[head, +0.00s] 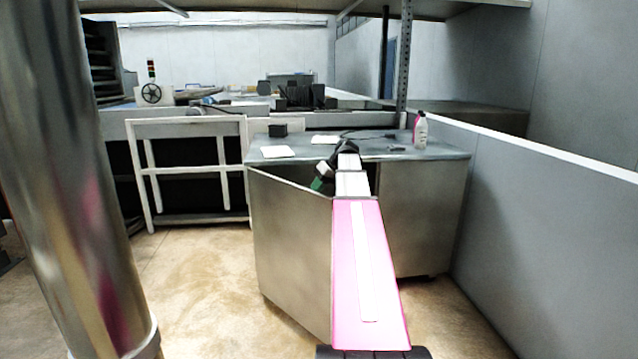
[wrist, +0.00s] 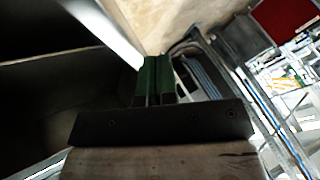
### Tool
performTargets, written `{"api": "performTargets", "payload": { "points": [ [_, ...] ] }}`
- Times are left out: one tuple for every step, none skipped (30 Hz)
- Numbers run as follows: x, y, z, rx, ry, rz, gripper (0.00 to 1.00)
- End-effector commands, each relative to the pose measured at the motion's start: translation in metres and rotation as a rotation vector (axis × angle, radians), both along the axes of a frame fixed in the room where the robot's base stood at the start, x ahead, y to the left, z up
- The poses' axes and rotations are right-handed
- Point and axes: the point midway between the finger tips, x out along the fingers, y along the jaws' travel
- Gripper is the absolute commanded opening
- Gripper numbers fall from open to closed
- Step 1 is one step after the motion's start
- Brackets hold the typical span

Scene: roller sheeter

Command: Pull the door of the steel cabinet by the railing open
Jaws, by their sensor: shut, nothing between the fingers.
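The steel cabinet (head: 425,215) stands ahead, below a grey worktop. Its left door (head: 290,245) is partly open, swung out toward me from the cabinet's left side. My gripper (head: 320,182), with green fingers, is at the door's top edge, on the side toward the cabinet. Its fingers (wrist: 154,80) are together and empty in the wrist view. A dark panel fills the left of that view; I cannot tell whether the fingers touch the door. My pink arm hides the door's free edge and much of the cabinet opening.
A pale railing (head: 186,171) stands left of the cabinet. A grey partition wall (head: 560,240) closes off the right. Floor (head: 200,270) to the left of the door is clear.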

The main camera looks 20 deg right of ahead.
Motion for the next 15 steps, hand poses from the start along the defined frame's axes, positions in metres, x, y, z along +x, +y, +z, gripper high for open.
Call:
{"api": "performTargets", "payload": {
  "points": [
    [0.002, 0.006, -0.009, 0.000, 0.002, 0.001, 0.00],
    [0.004, 0.009, -0.014, 0.001, 0.002, 0.000, 0.00],
    [0.006, 0.013, -0.019, 0.000, 0.002, 0.001, 0.00],
    [0.008, 0.016, -0.024, 0.001, 0.001, 0.001, 0.00],
    [0.010, 0.019, -0.028, 0.001, 0.001, 0.001, 0.00],
    [0.012, 0.023, -0.034, 0.001, 0.002, 0.002, 0.00],
    [0.013, 0.025, -0.039, 0.000, 0.002, 0.001, 0.00],
    [0.015, 0.028, -0.043, 0.001, 0.002, 0.000, 0.00],
    [0.015, 0.033, -0.045, -0.001, 0.000, 0.001, 0.00],
    [0.012, 0.039, -0.044, -0.001, -0.001, 0.002, 0.00],
    [0.012, 0.044, -0.043, -0.001, 0.000, 0.002, 0.00],
    [0.011, 0.049, -0.043, 0.000, -0.001, 0.003, 0.00],
    [0.010, 0.052, -0.043, 0.000, 0.000, 0.002, 0.00],
    [0.010, 0.055, -0.043, -0.001, 0.000, 0.001, 0.00],
    [0.010, 0.058, -0.043, -0.001, 0.000, 0.001, 0.00]
  ]
}}
